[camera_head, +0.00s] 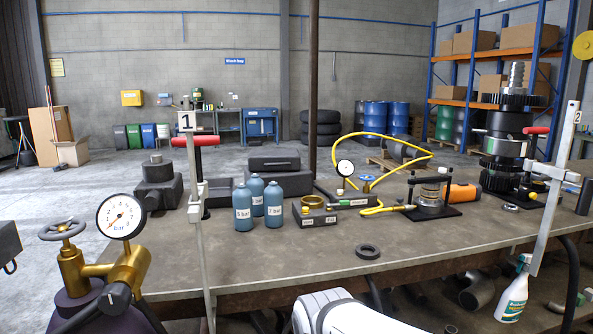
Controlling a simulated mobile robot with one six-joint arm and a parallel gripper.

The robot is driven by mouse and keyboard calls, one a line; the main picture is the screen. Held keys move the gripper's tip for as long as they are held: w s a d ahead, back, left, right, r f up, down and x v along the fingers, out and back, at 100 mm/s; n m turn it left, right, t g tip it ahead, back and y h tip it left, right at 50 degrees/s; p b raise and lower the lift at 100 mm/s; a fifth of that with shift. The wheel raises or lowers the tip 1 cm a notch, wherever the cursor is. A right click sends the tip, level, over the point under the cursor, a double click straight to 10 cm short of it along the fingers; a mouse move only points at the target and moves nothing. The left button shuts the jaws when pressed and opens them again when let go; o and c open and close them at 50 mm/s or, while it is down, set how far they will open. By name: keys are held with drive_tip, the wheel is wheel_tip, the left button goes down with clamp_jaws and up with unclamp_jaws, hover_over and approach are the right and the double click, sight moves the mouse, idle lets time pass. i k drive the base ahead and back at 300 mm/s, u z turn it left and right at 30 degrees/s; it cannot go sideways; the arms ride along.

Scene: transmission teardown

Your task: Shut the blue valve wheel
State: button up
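A small blue wheel (367,178) shows on the workbench (270,240), right of a small round gauge (345,168) on a thin stem. It lies close to a yellow hose (400,138) that loops behind it. It is too small to tell whether it is open or shut. A larger grey handwheel (62,229) sits on a brass valve (75,268) at the lower left, beside a big bar gauge (121,217). A white rounded part at the bottom edge appears to be my arm. My gripper is out of view.
Three blue-grey bottles (273,205) stand left of a block with a brass ring (313,203). A black ring (367,251) lies near the front edge. A tall gear stack (507,135) stands at the right. Upright posts 1 (199,220) and 2 (556,185) rise along the front.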

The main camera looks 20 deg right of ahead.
sight(368, 178)
drive_tip(key=z, duration=0.3)
drive_tip(key=i, duration=0.5)
drive_tip(key=z, duration=0.5)
drive_tip(key=k, duration=0.8)
drive_tip(key=z, duration=0.15)
drive_tip(key=i, duration=0.7)
drive_tip(key=z, duration=0.05)
